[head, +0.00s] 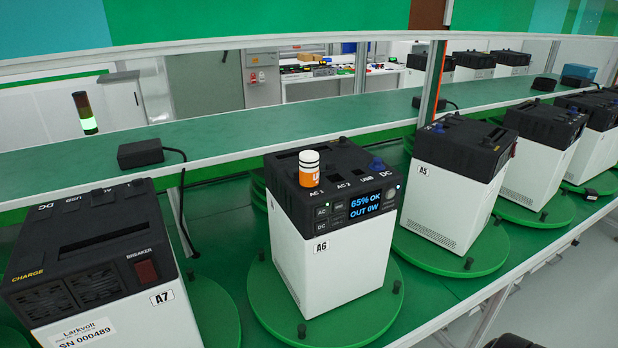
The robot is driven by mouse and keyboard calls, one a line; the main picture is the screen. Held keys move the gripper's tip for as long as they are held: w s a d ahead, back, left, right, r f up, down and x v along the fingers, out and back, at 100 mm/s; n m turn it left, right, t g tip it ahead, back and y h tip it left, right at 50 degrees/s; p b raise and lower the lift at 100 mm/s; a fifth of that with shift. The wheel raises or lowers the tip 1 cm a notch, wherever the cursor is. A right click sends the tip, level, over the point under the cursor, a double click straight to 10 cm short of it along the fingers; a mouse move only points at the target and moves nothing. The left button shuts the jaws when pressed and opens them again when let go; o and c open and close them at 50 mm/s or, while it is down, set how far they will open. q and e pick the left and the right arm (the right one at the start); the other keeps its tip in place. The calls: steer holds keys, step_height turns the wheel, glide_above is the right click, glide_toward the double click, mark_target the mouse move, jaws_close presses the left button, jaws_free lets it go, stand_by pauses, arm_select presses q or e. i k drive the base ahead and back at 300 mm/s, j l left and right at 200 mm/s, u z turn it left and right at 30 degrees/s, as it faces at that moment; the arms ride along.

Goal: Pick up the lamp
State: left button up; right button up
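A small orange cylinder with a white top (309,168), which looks like the lamp, stands upright on the black top of the power station labelled A6 (335,245). It is beside the AC 1 marking. The lit blue display on A6 reads 65% OK, OUT 0W. Neither of my grippers can be made out in the head view, and nothing is touching the lamp.
A6 sits on a green round turntable (381,305). Station A7 (120,285) stands close on the left, station A5 (440,205) on the right. A green shelf (260,128) behind carries a black adapter (140,153) with a hanging cable. A signal tower (84,112) glows green behind.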

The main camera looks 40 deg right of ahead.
mark_target(308, 164)
steer(key=z, duration=1.6)
